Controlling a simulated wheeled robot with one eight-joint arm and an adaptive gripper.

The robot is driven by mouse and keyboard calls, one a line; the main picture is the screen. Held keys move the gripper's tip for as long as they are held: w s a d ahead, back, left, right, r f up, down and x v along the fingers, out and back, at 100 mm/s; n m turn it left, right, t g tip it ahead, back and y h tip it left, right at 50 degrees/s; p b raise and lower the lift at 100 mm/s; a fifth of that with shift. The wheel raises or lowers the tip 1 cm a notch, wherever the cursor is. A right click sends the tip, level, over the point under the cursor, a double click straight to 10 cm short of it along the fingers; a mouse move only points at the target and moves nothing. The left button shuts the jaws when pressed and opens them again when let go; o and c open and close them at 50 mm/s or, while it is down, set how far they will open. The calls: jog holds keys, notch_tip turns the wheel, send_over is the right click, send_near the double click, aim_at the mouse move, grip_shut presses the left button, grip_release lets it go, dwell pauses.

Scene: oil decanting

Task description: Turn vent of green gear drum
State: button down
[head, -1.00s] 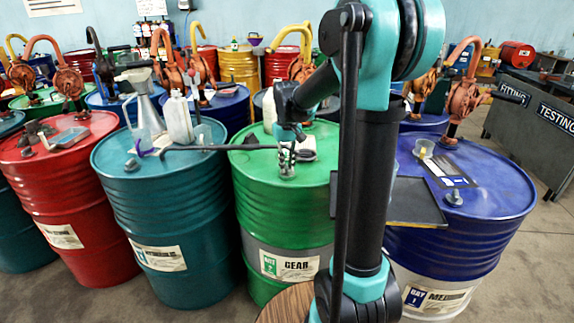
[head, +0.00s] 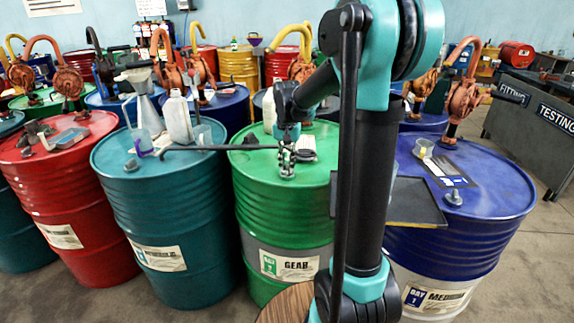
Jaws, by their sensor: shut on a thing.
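The green gear drum (head: 255,188) stands in the middle of the front row, with a label (head: 289,267) reading GEAR on its lower side. My gripper (head: 287,170) points down at the drum's top, left of my arm's column. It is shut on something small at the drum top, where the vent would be. The fingers hide the vent, so I cannot see its shape or how far it is turned. A dark, bar-like thing (head: 190,148) runs level from near the gripper to the left, over the teal drum.
A teal drum (head: 165,200) on the left carries a jug (head: 147,117) and a white bottle (head: 178,118). A red drum (head: 60,185) stands farther left. My column blocks part of the view.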

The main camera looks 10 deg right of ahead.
aim_at(287, 166)
dwell(0.3)
jog(key=c, duration=1.5)
grip_release()
jog(key=shift+c, duration=0.2)
notch_tip(287, 166, up, 12)
